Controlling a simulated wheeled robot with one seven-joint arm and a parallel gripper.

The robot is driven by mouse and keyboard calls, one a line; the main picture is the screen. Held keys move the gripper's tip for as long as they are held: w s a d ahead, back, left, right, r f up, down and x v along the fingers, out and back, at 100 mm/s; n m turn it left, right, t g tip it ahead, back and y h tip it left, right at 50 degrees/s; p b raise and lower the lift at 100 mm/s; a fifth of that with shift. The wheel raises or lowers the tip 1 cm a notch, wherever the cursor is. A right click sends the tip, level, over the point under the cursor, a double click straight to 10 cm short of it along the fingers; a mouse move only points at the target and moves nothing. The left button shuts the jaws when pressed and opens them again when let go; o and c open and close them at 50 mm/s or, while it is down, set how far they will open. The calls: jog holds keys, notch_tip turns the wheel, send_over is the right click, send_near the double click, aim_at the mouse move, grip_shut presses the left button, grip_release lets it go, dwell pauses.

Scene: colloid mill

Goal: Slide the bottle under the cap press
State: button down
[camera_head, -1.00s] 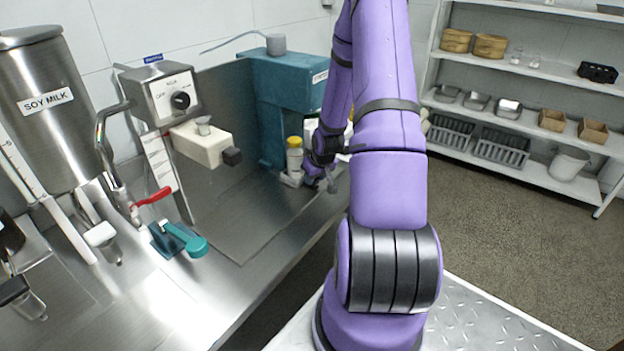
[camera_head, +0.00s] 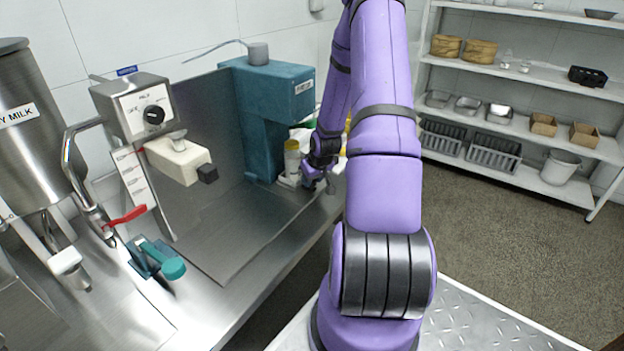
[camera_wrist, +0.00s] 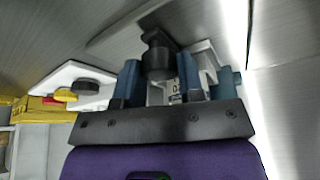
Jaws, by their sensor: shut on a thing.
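The cap press is most likely the teal machine (camera_head: 265,105) with an overhanging head at the back of the steel counter. A small pale and yellowish bottle (camera_head: 291,160) stands upright by a white base piece (camera_head: 287,182), in front of the teal column. My gripper (camera_head: 312,170) is just right of the bottle, low over the counter, partly hidden by my wrist. In the wrist view my gripper (camera_wrist: 160,82) has its two blue fingers closed around a pale labelled object (camera_wrist: 178,88), apparently the bottle.
Left are a soy milk tank (camera_head: 25,150), a control box (camera_head: 133,108) with a knob, a cream block (camera_head: 178,160) and a teal-handled clamp (camera_head: 160,262). The steel counter between clamp and bottle is clear. White shelves (camera_head: 540,130) stand at the right.

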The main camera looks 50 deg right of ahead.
jog(key=shift+d, duration=0.3)
jog(key=c, duration=0.7)
grip_release()
jog(key=shift+d, duration=0.1)
jog(key=shift+c, duration=0.2)
jog(key=shift+r, duration=0.1)
jog(key=v, duration=1)
jog(key=shift+s+r, duration=0.2)
jog(key=shift+r, duration=0.05)
